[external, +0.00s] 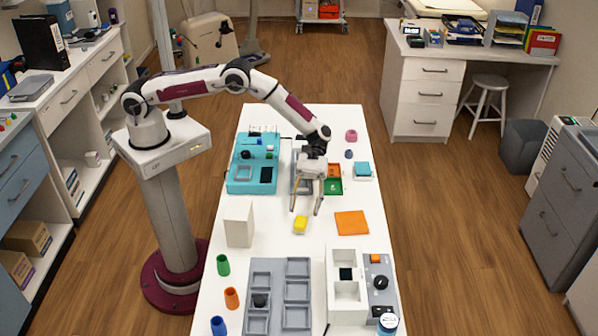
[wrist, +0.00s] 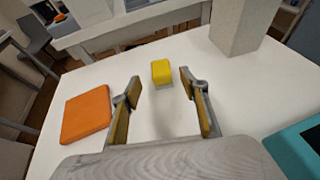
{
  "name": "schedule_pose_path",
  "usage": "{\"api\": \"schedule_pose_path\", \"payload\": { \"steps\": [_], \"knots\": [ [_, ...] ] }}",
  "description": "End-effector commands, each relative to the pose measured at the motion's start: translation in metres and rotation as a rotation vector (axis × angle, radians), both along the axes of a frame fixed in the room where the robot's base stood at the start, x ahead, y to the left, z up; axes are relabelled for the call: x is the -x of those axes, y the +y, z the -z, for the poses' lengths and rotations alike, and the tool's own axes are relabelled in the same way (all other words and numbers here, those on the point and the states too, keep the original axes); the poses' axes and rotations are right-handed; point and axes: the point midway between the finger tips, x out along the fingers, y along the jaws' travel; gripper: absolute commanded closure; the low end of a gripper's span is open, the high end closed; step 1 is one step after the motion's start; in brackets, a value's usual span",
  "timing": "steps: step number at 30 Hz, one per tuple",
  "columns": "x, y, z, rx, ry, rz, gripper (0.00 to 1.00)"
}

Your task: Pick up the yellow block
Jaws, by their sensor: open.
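The yellow block (external: 300,225) lies on the white table (external: 318,262), near its middle. In the wrist view the yellow block (wrist: 161,72) shows ahead of my gripper, roughly centred between the fingers and beyond their tips. My gripper (external: 305,210) points down just behind the block in the external view. In the wrist view my gripper (wrist: 158,84) has its two fingers wide apart with nothing between them. The fingers do not appear to touch the block.
An orange square (external: 351,223) lies right of the block. A white upright box (external: 239,225) stands left. A teal station (external: 252,172) is behind left; grey trays (external: 297,268) and a white two-bay unit (external: 346,285) are in front. Bare table surrounds the block.

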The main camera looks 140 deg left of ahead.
Motion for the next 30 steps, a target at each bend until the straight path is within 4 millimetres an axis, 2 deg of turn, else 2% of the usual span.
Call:
{"api": "schedule_pose_path", "payload": {
  "steps": [5, 18, 30],
  "knots": [
    [-0.002, -0.005, 0.002, 0.000, 0.000, 0.001, 0.56],
    [-0.023, -0.039, 0.016, 0.001, 0.000, 0.001, 0.56],
    [-0.026, -0.042, 0.018, 0.000, 0.000, -0.001, 0.56]
  ]
}}
